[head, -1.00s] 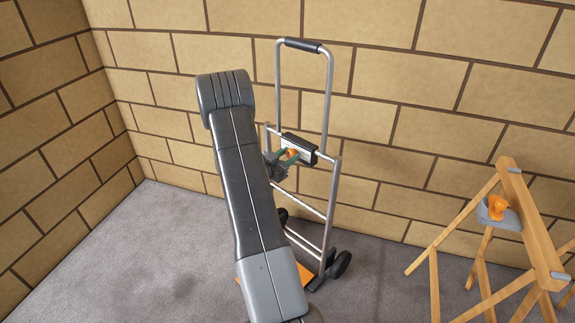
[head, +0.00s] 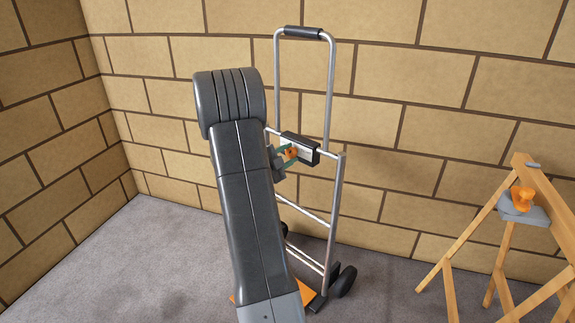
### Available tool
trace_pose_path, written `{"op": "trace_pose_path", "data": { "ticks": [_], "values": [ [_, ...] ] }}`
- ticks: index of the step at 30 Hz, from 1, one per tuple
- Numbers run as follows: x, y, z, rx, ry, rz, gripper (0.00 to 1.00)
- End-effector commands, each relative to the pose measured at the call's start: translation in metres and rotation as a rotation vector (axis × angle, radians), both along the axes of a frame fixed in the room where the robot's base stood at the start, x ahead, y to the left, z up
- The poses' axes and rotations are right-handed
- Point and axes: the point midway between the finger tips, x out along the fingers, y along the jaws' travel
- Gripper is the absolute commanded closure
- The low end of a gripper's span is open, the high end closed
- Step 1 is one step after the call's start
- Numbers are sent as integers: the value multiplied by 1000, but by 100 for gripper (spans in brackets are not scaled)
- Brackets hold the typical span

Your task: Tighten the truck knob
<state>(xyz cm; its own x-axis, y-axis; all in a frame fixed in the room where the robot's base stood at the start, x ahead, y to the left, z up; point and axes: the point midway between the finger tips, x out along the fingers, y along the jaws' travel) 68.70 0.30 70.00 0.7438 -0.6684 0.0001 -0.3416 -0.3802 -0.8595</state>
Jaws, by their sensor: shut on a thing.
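The hand truck (head: 329,215) stands upright near the wall, with a silver tube frame, black wheels and an orange toe plate. A black and grey clamp block (head: 308,145) sits on its upper crossbar. The orange truck knob (head: 291,154) is on the front of this block. My gripper (head: 287,155), with greenish fingers, is shut on the knob from the left. My own arm hides part of the truck's left side. The knob's exact turn angle is too small to tell.
A wooden sawhorse (head: 505,250) stands at the right, with another orange knob (head: 523,199) on a grey block (head: 524,213). Block walls close off the back and left. The grey floor (head: 130,255) at the left is clear.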

Motion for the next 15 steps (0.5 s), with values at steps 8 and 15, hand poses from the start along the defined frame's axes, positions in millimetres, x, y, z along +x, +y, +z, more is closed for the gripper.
{"op": "trace_pose_path", "data": {
  "ticks": [8, 15],
  "values": [
    [-1, 0, -4, 120, -106, 0, 87],
    [-1, 0, -3, 168, -147, -2, 87]
  ]
}}
